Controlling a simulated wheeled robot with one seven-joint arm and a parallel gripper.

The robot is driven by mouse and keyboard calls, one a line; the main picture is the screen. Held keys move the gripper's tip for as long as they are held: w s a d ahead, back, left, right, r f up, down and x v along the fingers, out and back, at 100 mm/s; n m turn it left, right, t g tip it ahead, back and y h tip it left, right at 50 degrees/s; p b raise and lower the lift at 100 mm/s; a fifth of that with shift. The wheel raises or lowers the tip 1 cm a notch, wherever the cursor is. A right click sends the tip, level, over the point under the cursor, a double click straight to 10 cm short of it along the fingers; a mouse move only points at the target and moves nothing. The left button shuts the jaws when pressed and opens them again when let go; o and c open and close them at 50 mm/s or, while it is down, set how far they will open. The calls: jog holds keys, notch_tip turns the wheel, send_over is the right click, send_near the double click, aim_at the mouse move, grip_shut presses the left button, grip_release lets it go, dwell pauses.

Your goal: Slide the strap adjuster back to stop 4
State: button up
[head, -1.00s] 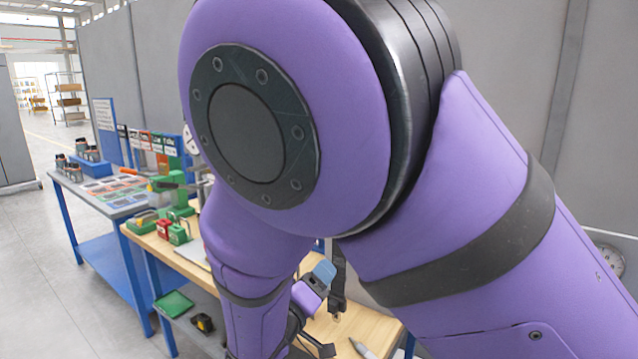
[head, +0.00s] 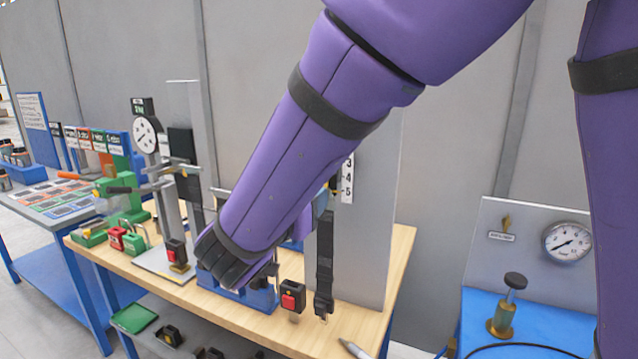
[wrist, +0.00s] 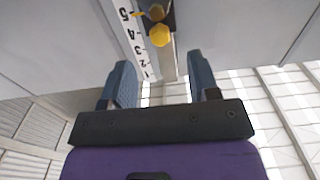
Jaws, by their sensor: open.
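In the wrist view the strap adjuster (wrist: 157,10), a dark slider with a yellow knob (wrist: 160,36), sits on a narrow vertical track. Its small yellow pointer is level with the 5 on the white number scale (wrist: 130,35). The scale also shows in the head view (head: 347,182), where 3, 4 and 5 can be read; the adjuster is mostly hidden there behind my arm. A black strap (head: 325,255) hangs below. My gripper (wrist: 160,78) is open and empty, its blue fingers apart, with the knob beyond the fingertips and not between them.
A tall grey panel (head: 375,235) stands on the wooden bench (head: 350,322). A red-button box (head: 292,296) and a marker (head: 355,348) are near the strap's foot. A dial stand (head: 146,135) is to the left; a gauge station (head: 568,241) is to the right.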

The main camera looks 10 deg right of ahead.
jog(key=x, duration=0.7)
jog(key=shift+w+d, duration=0.1)
jog(key=shift+w, duration=0.1)
